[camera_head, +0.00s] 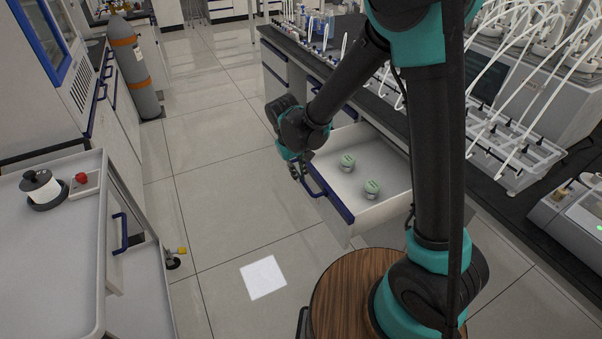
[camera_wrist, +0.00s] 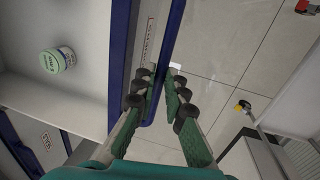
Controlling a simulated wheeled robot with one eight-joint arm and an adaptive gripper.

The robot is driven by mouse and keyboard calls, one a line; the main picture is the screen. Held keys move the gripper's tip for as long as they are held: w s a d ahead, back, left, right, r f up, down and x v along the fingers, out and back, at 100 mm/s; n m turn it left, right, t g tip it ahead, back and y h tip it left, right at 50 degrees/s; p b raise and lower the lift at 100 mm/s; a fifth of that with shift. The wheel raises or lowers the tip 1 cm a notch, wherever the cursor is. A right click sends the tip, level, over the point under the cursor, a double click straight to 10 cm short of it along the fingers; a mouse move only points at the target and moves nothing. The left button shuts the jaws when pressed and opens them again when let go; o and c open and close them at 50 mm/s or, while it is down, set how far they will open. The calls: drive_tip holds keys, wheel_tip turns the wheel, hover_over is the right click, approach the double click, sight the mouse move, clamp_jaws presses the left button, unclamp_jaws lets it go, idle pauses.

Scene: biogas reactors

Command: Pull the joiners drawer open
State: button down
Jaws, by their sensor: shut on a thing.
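The drawer (camera_head: 385,208) stands pulled out from the bench, white inside with a blue front (camera_head: 331,196). Two small jars with pale green lids, one nearer the back (camera_head: 347,162) and one nearer the front (camera_head: 371,188), stand in it. My gripper (camera_head: 301,168) is at the left part of the drawer front. In the wrist view my gripper (camera_wrist: 160,88) has its fingers on either side of the blue handle edge (camera_wrist: 170,45), shut on it. One jar (camera_wrist: 58,60) also shows in the wrist view.
A white cart (camera_head: 60,230) with a spool (camera_head: 41,188) and a red-button box (camera_head: 82,183) stands at left. A grey gas cylinder (camera_head: 133,68) is behind it. Open tiled floor (camera_head: 215,180) lies between cart and drawer. Glassware and tubing crowd the dark bench top.

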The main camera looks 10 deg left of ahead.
drive_tip(key=c, duration=1.6)
unclamp_jaws()
drive_tip(key=shift+o, duration=0.2)
drive_tip(key=shift+r, duration=0.1)
wheel_tip(320, 180, up, 12)
drive_tip(key=s+a, duration=0.1)
drive_tip(key=a, duration=0.1)
drive_tip(key=shift+s+f, duration=0.15)
drive_tip(key=shift+f, duration=0.05)
drive_tip(key=shift+d, duration=0.15)
drive_tip(key=d+f+m+t+y, duration=0.1)
drive_tip(key=d+f+m+y, duration=0.15)
drive_tip(key=d, duration=1.65)
drive_tip(key=s+d+f+m+t, duration=0.1)
drive_tip(key=s+d+f+m, duration=0.1)
drive_tip(key=s+d, duration=0.2)
drive_tip(key=s+d+f+m+t, duration=0.1)
drive_tip(key=s+d, duration=0.4)
drive_tip(key=d, duration=0.5)
drive_tip(key=shift+s+f+m+h, duration=0.15)
drive_tip(key=shift+f+m+h, duration=0.2)
drive_tip(key=shift+f+m, duration=0.55)
